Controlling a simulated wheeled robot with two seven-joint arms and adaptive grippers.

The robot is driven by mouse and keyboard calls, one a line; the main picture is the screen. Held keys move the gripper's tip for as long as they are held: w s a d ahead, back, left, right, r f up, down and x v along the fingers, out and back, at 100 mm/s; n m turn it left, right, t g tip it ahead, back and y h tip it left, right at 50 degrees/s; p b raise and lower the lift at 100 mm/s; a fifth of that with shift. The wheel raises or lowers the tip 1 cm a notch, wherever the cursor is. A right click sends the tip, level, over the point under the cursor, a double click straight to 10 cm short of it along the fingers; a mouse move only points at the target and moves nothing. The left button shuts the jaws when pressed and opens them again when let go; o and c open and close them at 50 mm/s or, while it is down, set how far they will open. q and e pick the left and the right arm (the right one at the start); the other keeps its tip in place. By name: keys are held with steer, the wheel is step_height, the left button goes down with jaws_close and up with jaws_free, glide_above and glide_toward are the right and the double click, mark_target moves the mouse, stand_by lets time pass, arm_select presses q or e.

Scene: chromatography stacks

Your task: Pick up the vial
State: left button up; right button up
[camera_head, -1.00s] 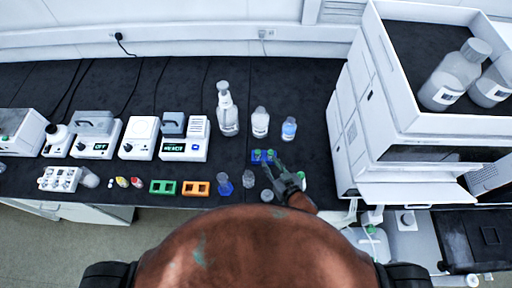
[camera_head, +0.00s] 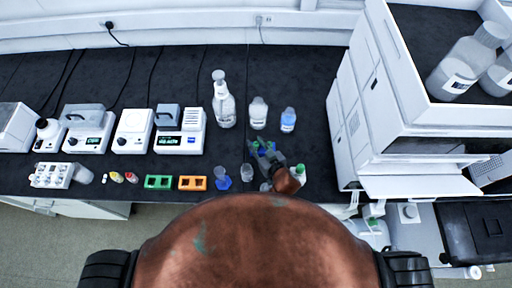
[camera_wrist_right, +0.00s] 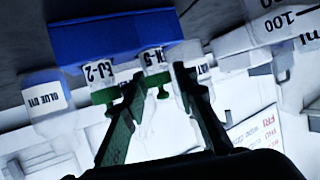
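The blue rack (camera_head: 265,152) stands on the dark bench, partly hidden behind my right gripper (camera_head: 261,146). In the right wrist view the blue rack (camera_wrist_right: 115,35) appears at the top, with two labelled, green-capped vials hanging from it in the inverted picture. One vial (camera_wrist_right: 153,60) lies between the fingertips of my right gripper (camera_wrist_right: 158,76). The other vial (camera_wrist_right: 98,76) is just left of the left finger. The fingers are apart, with gaps visible beside the vial's cap; they do not look clamped on it. My left gripper is not in view.
Bottles (camera_head: 259,113) stand behind the rack. A tall white instrument stack (camera_head: 349,125) rises at right.

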steer(key=c, duration=0.7)
steer(key=shift+o, duration=0.2)
steer(key=shift+r, duration=0.1)
